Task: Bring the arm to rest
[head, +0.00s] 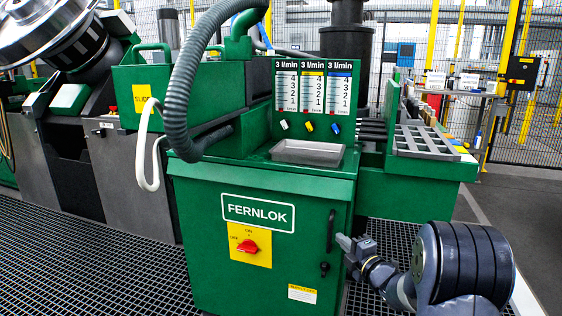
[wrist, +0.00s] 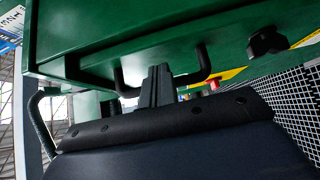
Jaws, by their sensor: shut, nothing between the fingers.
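My gripper (head: 343,243) shows at the lower right in the head view, just right of the green FERNLOK cabinet (head: 200,255). Its fingers are shut and hold nothing. They point at the cabinet's black door handle (head: 331,231); whether they touch it I cannot tell. My arm reaches in from the bottom right corner. In the wrist view my gripper (wrist: 157,72) also shows in the middle, its fingers close together, near the black handle (wrist: 200,65) under the green cabinet front (wrist: 170,40).
The cabinet carries a red switch (head: 247,246) and a black knob (head: 324,268). A shallow metal tray (head: 308,152) lies on its top. A grey hose (head: 182,95) arches over it. Dark floor grating (head: 60,250) lies around; open floor is at the right.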

